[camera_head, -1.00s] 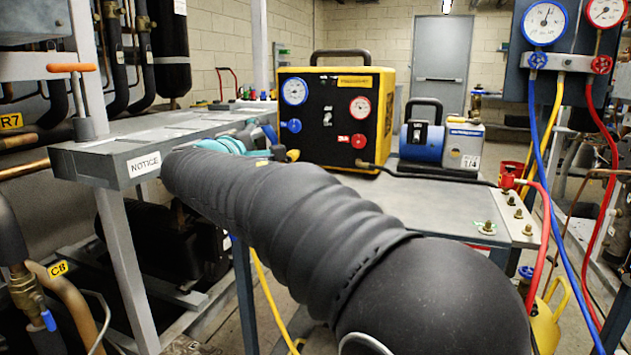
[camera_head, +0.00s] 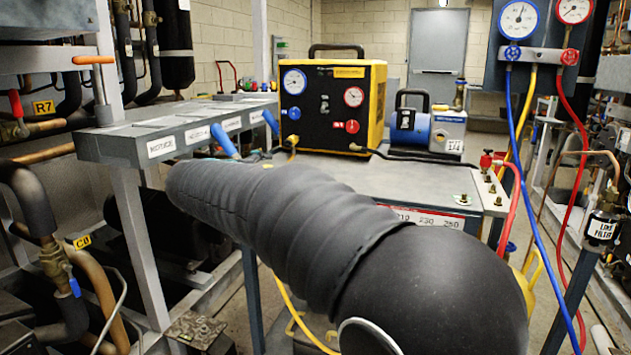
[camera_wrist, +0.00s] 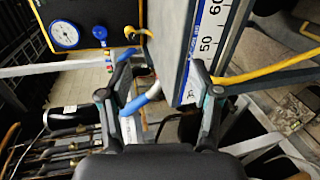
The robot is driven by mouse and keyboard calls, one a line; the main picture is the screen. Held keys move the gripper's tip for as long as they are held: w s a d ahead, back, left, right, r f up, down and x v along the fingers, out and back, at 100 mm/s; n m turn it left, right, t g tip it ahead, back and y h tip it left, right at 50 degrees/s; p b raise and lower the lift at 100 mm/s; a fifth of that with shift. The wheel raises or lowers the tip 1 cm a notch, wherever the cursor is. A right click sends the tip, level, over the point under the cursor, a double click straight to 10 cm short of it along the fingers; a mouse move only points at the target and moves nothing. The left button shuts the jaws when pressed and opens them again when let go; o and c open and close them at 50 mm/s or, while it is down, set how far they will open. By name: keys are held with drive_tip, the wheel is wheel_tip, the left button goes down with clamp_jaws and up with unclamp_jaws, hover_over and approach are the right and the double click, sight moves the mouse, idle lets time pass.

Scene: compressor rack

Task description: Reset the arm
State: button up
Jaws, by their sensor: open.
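My arm in its black ribbed sleeve stretches across the lower middle of the head view, from lower right to left centre. The sleeve hides my gripper there. In the wrist view my gripper (camera_wrist: 161,66) is open, with its two dark fingers apart. A blue-and-white handle (camera_wrist: 139,104) shows between the fingers; I cannot tell whether either finger touches it. In the head view two blue handles, one (camera_head: 224,141) just beyond the sleeve and one (camera_head: 270,122) farther right, stand at the grey labelled shelf (camera_head: 108,148).
A yellow-and-black gauge unit (camera_head: 375,105) and a blue pump (camera_head: 418,132) stand on the grey bench (camera_head: 405,180). Gauges with blue, yellow and red hoses (camera_head: 528,190) hang at right. Pipes (camera_head: 40,200) crowd the left. A printed scale (camera_wrist: 207,40) shows in the wrist view.

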drive_tip(key=s+d+f+m+g+y, duration=0.2)
drive_tip(key=s+d+f+m+g, duration=0.4)
drive_tip(key=s+d+f, duration=0.75)
drive_tip(key=s+d+f+m+g+y, duration=0.1)
drive_tip(key=s+d+m, duration=0.2)
drive_tip(key=s, duration=0.4)
drive_tip(key=s+d+f+m+y, duration=0.1)
drive_tip(key=s+d+f+m, duration=0.1)
drive_tip(key=s+d, duration=0.4)
drive_tip(key=s+d+f+m+g+y+p, duration=0.1)
drive_tip(key=s+d+m, duration=0.3)
drive_tip(key=s, duration=0.6)
drive_tip(key=shift+s+d+f+g, duration=0.2)
drive_tip(key=shift+d+f+g, duration=0.15)
drive_tip(key=shift+f, duration=0.25)
